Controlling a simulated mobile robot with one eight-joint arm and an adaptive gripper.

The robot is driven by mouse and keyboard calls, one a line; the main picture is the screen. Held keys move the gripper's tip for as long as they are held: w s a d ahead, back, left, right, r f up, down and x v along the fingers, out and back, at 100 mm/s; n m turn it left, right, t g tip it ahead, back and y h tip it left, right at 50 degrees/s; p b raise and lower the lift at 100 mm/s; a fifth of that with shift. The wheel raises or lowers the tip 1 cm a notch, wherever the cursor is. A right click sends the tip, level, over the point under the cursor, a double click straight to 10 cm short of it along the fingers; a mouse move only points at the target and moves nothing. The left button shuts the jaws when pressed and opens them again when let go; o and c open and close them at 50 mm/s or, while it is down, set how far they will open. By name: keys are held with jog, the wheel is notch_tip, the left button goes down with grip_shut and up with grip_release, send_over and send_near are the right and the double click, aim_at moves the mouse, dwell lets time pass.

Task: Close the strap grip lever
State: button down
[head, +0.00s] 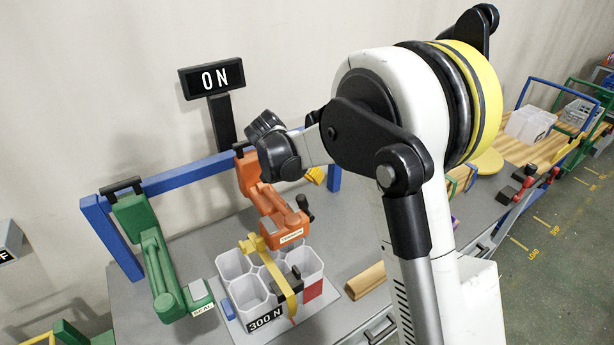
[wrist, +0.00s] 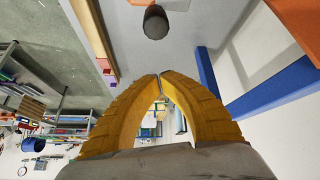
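An orange tool (head: 268,200) with a label that seems to read TENSION hangs from a blue frame (head: 190,177) over the bench. A black knob (head: 303,203) stands at its right side; a dark cylinder (wrist: 155,22) at the top of the wrist view looks like this knob, apart from my fingers. A yellow strap (head: 284,285) runs over white hexagonal cells (head: 247,290) below the tool, with a dark part beside it. I cannot tell which part is the grip lever. My gripper (wrist: 159,76) has its yellow fingertips together, with nothing between them; my wrist partly blocks the head view.
A green tool (head: 160,265) labelled SEAL hangs at the left. A wooden block (head: 365,281) lies right of the cells. The blue frame (wrist: 270,90) is close on the right in the wrist view.

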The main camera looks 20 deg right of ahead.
jog(key=f, duration=0.1)
jog(key=a+f, duration=0.1)
jog(key=s+f+b, duration=0.1)
jog(key=f, duration=0.1)
jog(key=shift+s+a, duration=0.1)
jog(key=shift+a, duration=0.15)
jog(key=shift+s+a+f+b, duration=0.1)
jog(key=shift+s+a+b, duration=0.1)
jog(key=shift+a, duration=0.3)
jog(key=shift+s+a+f+b, duration=0.1)
jog(key=shift+s+a, duration=0.1)
jog(key=shift+a, duration=0.25)
